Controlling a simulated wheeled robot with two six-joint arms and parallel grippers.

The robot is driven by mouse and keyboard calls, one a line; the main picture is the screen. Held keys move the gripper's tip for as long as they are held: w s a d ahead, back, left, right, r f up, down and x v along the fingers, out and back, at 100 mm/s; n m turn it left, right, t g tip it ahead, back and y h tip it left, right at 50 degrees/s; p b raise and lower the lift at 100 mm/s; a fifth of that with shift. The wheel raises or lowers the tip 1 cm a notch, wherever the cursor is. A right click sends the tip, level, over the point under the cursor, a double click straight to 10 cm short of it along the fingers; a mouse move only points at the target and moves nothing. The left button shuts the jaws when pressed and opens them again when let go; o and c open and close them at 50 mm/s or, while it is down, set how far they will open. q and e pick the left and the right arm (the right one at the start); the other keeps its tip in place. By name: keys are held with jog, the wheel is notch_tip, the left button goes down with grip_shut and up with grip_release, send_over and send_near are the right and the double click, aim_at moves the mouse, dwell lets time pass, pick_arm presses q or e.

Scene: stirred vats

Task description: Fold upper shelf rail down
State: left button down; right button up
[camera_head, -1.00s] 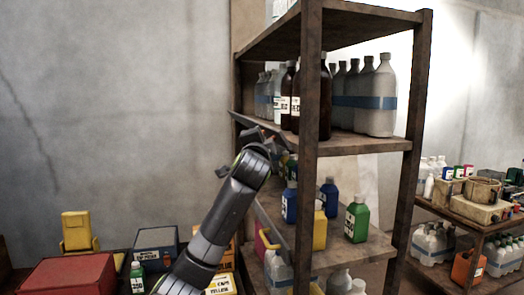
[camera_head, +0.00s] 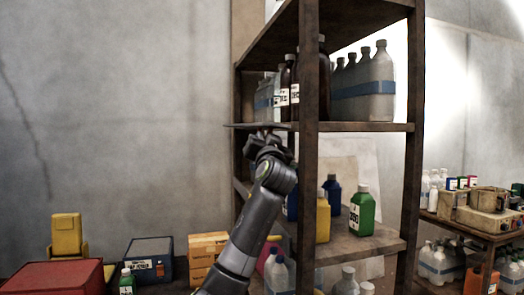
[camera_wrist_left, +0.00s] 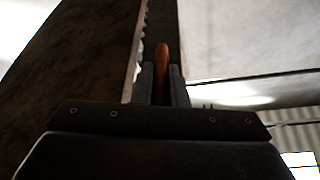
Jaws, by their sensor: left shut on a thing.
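The upper shelf rail (camera_head: 256,126) is a thin dark strip at the front left of the upper shelf (camera_head: 362,127). In the head view it lies nearly level, seen almost edge-on. My left gripper (camera_head: 268,142) is just below it, with its fingers partly hidden. In the left wrist view, my left gripper (camera_wrist_left: 161,85) is shut on a narrow orange-brown piece (camera_wrist_left: 162,58), which looks like a grip on the rail. A dark, toothed-edged panel (camera_wrist_left: 70,60) fills the left of that view. My right gripper is out of view.
Brown bottles (camera_head: 322,90) and grey bottles (camera_head: 378,85) stand on the upper shelf. Green (camera_head: 362,212) and yellow (camera_head: 323,218) bottles stand on the shelf below. A dark front post (camera_head: 308,150) is right of my arm. Boxes, including a red one (camera_head: 55,278), sit at lower left.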

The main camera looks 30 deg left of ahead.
pick_arm(q)
jog(key=shift+w+d+f+n+y+b, duration=0.1)
jog(key=shift+n+y+b, duration=0.05)
jog(key=shift+n+b, duration=0.2)
jog(key=shift+d+f+n+y+b, duration=0.1)
jog(key=shift+n+y+b, duration=0.1)
jog(key=shift+n, duration=0.25)
jog(key=shift+a+r, duration=0.1)
jog(key=c, duration=1.5)
grip_release()
jog(key=shift+o, duration=0.2)
